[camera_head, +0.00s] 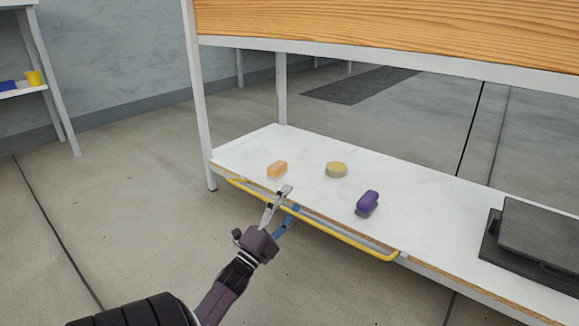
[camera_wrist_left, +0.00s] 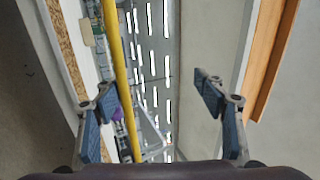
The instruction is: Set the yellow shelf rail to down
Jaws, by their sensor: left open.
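The yellow shelf rail (camera_head: 345,238) is a long bar with bent ends along the front edge of the low white shelf. My left gripper (camera_head: 290,199) is at the left half of the rail, its fingers apart. In the left wrist view the rail (camera_wrist_left: 121,75) runs lengthwise between the fingertips of the open gripper (camera_wrist_left: 157,92), close to the left finger and well clear of the right one. I cannot tell whether it touches the left finger. My right gripper is not in view.
On the shelf (camera_head: 310,200) are an orange block (camera_head: 277,170), a round yellow item (camera_head: 336,169) and a purple item (camera_head: 368,201). A dark flat case (camera_head: 540,240) lies at the right. A wooden tabletop (camera_head: 390,30) overhangs the shelf. The floor in front is clear.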

